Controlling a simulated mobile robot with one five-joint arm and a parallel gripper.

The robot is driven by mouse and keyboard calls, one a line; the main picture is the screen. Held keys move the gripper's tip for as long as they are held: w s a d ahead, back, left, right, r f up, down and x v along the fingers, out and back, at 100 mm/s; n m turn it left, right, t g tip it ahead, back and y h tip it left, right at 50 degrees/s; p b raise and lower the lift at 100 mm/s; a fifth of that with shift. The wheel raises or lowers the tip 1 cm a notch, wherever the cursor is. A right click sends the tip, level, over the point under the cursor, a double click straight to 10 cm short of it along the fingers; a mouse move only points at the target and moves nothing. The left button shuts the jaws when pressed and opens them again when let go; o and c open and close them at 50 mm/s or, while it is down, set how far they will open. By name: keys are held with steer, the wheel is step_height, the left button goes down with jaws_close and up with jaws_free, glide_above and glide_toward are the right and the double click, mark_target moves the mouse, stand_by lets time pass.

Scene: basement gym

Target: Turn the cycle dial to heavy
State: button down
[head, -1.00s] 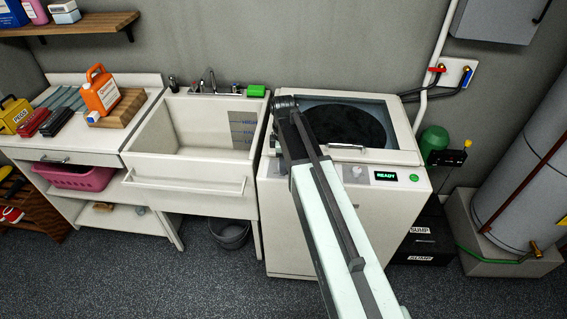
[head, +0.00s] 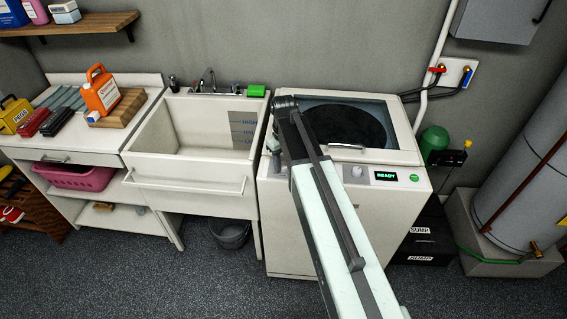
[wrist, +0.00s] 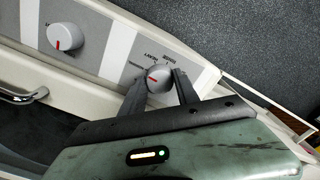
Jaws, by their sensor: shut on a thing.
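The cycle dial (wrist: 158,73) is a round grey knob with a red pointer mark, on a grey panel strip of the white washing machine (head: 290,235). Small labels are printed around it; one seems to read HEAVY. The red mark faces left in the wrist view, toward the labels on that side; I cannot tell exactly which label it meets. My gripper (wrist: 160,81) is shut on the dial, one dark finger on each side. In the head view my arm covers the dial, and the gripper is mostly hidden.
A second grey knob (wrist: 64,37) with a red mark sits farther along the panel. The washer's dark glass lid (head: 347,124) is down, with a handle (head: 347,147) at its front. A READY display (head: 386,176) is lit. A utility sink (head: 192,160) stands left.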

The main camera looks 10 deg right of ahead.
mark_target(284, 165)
steer(key=m, duration=0.4)
steer(key=shift+m, duration=0.3)
steer(key=shift+s+m, duration=0.1)
steer(key=shift+m, duration=1.4)
steer(key=c, duration=0.9)
jaws_free()
step_height(284, 165, up, 8)
steer(key=p, duration=0.8)
steer(key=shift+f, duration=0.1)
